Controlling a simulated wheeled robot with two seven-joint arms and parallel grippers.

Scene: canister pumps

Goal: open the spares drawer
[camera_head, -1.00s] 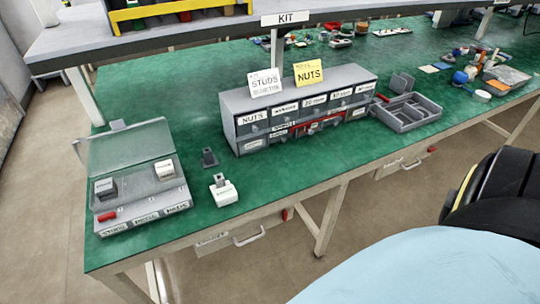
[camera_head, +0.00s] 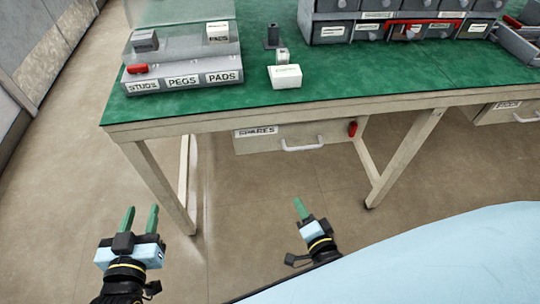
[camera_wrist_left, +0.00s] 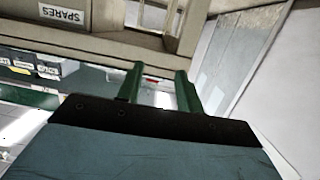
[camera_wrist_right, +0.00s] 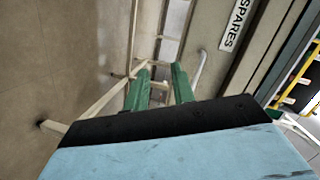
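The spares drawer (camera_head: 300,137) hangs under the front edge of the green bench. It is shut, with a SPARES label at its left and a pale bar handle (camera_head: 302,145) low on its front. Its label also shows in the left wrist view (camera_wrist_left: 62,15) and the right wrist view (camera_wrist_right: 235,24). My left gripper (camera_head: 141,219) is open and empty, in front of the bench, left of and below the drawer. My right gripper (camera_head: 301,208) is below the handle in the head view, apart from it. The right wrist view shows its green fingers (camera_wrist_right: 160,88) spread and empty.
A red piece (camera_head: 352,128) sits at the drawer's right end. Bench legs (camera_head: 160,180) stand on both sides. On the bench are a white block (camera_head: 285,77), a labelled tray (camera_head: 184,82) and a cabinet of small drawers (camera_head: 335,32). The floor in front is clear.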

